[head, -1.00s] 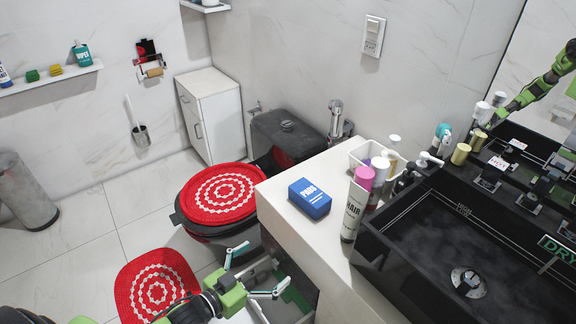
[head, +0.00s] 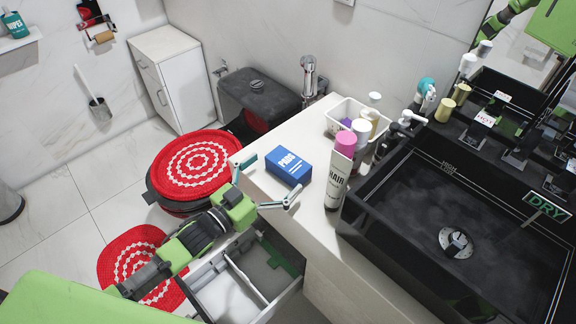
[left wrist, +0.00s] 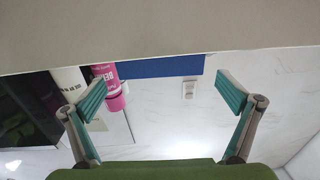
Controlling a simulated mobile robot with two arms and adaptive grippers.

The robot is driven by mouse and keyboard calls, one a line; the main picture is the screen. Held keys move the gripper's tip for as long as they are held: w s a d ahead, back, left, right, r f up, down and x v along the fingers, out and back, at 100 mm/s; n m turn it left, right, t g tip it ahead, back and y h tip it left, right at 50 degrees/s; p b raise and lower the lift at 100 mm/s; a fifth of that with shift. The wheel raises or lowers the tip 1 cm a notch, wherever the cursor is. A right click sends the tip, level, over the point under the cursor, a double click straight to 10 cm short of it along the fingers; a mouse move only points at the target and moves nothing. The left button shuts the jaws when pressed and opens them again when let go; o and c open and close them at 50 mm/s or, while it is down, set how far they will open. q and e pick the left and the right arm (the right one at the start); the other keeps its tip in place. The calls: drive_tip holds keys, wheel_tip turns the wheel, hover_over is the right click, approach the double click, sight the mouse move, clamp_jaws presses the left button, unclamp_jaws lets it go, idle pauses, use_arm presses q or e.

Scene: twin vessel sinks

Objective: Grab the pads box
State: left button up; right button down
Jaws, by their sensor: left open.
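The blue pads box (head: 289,166) lies on the pale counter near its left edge, with white lettering on top. My left gripper (head: 270,181) is open and empty at the counter's edge, just left of and in front of the box. Its fingers are spread toward the box, and I see no contact. In the left wrist view, the open fingers of the left gripper (left wrist: 170,92) show at both sides. A blue strip of the pads box (left wrist: 160,67) shows between them; the pale counter edge hides the rest. My right gripper is not in view.
The black sink (head: 450,230) is to the right. An open drawer (head: 235,290) sits below my left gripper.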

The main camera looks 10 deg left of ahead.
sight(296, 156)
use_arm(q)
drive_tip(key=x, duration=0.5)
drive_tip(key=shift+w+f, duration=0.25)
drive_tip(key=c, duration=1.2)
